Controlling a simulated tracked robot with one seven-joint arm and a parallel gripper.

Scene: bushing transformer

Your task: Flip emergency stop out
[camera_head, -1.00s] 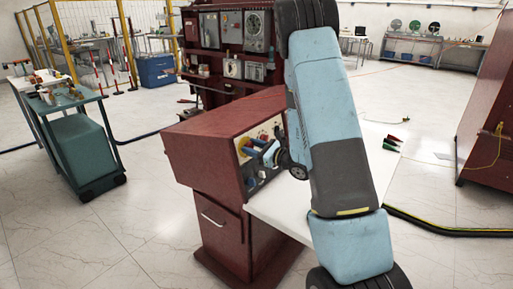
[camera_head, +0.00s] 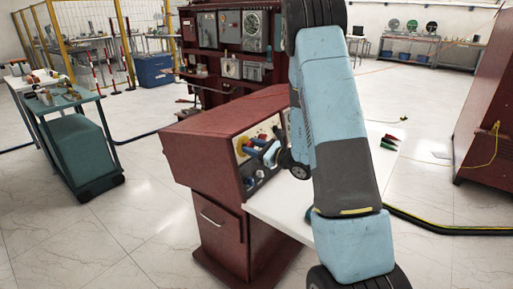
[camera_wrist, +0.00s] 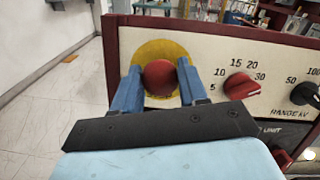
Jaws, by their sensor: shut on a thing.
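The emergency stop is a round red button (camera_wrist: 160,77) on a yellow disc (camera_wrist: 158,49), at the left end of the control panel in the wrist view. In the wrist view the blue fingers of my gripper (camera_wrist: 160,83) stand one on each side of the red button and are shut on it. In the head view my gripper (camera_head: 254,146) is at the panel of the dark red console (camera_head: 205,137), and the yellow disc (camera_head: 242,146) shows just beside the fingers. The button itself is mostly hidden there.
A red range knob (camera_wrist: 240,86) and a black knob (camera_wrist: 304,94) sit right of the button. A white tabletop (camera_head: 285,215) extends from the console, with cable plugs (camera_head: 390,141) on it. A green cart (camera_head: 85,150) stands at left. Floor between is clear.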

